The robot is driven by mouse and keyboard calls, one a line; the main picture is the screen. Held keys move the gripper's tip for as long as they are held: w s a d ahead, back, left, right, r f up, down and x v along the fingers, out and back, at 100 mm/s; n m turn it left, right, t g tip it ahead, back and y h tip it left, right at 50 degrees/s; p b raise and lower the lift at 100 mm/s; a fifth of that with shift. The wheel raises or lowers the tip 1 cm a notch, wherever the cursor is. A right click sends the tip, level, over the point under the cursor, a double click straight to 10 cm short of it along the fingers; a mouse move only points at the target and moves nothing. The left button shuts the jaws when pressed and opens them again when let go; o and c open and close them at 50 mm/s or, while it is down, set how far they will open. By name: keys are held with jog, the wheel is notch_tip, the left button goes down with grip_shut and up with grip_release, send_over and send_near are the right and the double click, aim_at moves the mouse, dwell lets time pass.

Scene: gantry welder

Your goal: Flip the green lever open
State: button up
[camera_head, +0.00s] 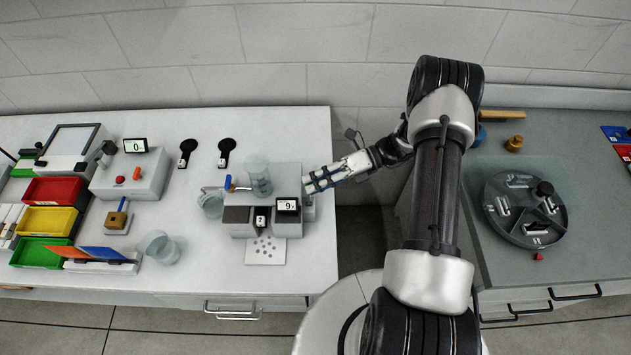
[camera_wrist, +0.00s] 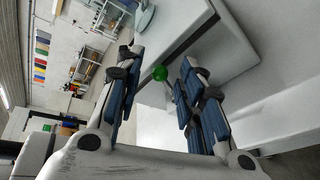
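The green lever shows as a round green knob (camera_wrist: 160,73) in the wrist view, beside the side face of a pale grey machine housing (camera_wrist: 222,50). My gripper (camera_wrist: 156,62) is open, with one blue-padded finger on each side of the knob in the picture. Gaps show between the knob and both fingers. How deep the knob lies between them is hard to tell. In the head view my gripper (camera_head: 311,183) is at the right side of the grey machine (camera_head: 270,228) with the small display reading 9. The green lever is hidden there.
A clear beaker (camera_head: 257,178) stands on the machine, with a blue-topped part (camera_head: 228,183) and another clear vessel (camera_head: 211,203) at its left. The white table's right edge is close by my gripper. A round dark tray (camera_head: 525,232) sits on the right-hand counter.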

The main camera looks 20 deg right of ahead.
jog(key=v, duration=1.1)
jog(key=shift+d, duration=0.35)
jog(key=shift+r, duration=0.2)
jog(key=s+a+r+n+g+h+b, duration=0.1)
jog(key=s+a+r+n+h, duration=0.1)
jog(key=a+r+n+h, duration=0.4)
jog(key=s+a+r+n+g+h+b, duration=0.1)
jog(key=s+a+r+n, duration=0.2)
jog(key=r+n, duration=0.55)
jog(key=s+a+r+n+t+h+b, duration=0.1)
jog(key=s+a+r+n+t+h, duration=0.1)
jog(key=s+n, duration=0.6)
jog(key=s+a+r+n+t+h+b, duration=0.1)
jog(key=s+r+n+t+h, duration=0.3)
jog(key=s+n, duration=0.4)
notch_tip(320, 180, up, 2)
jog(key=shift+a+r+n+t+h, duration=0.1)
jog(key=shift+a+n+t+h, duration=0.2)
jog(key=shift+a+n+h, duration=0.4)
